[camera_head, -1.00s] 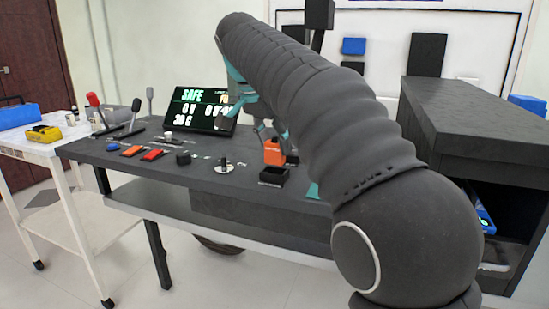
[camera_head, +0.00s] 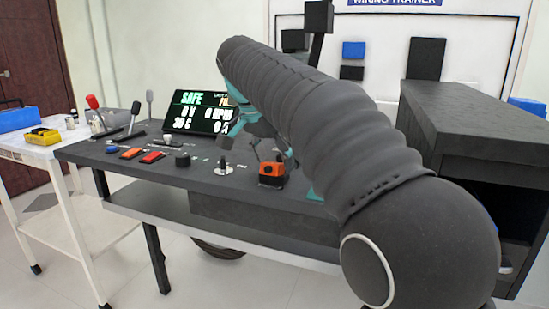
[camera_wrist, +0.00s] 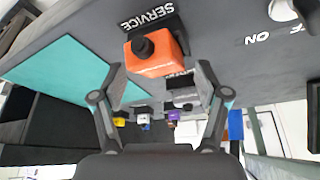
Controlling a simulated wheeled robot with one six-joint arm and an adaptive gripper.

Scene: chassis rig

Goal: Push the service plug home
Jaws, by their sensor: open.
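The orange service plug (camera_head: 271,169) sits low in its black socket (camera_head: 271,182) near the front of the dark bench; how deep it is seated I cannot tell. In the wrist view the orange plug (camera_wrist: 165,58) shows a black round knob, beside a black plate marked SERVICE (camera_wrist: 150,17). My gripper (camera_wrist: 162,72) is open, its two fingers apart on either side of the plug's near end, with nothing held. In the head view my gripper (camera_head: 268,150) is just above the plug, partly hidden by my arm.
A screen (camera_head: 198,112) reading SAFE stands at the back of the bench. Red and orange switches (camera_head: 152,157), a black knob (camera_head: 182,160) and a metal rotary switch (camera_head: 223,168) lie left of the plug. A dark cabinet (camera_head: 465,115) stands at right.

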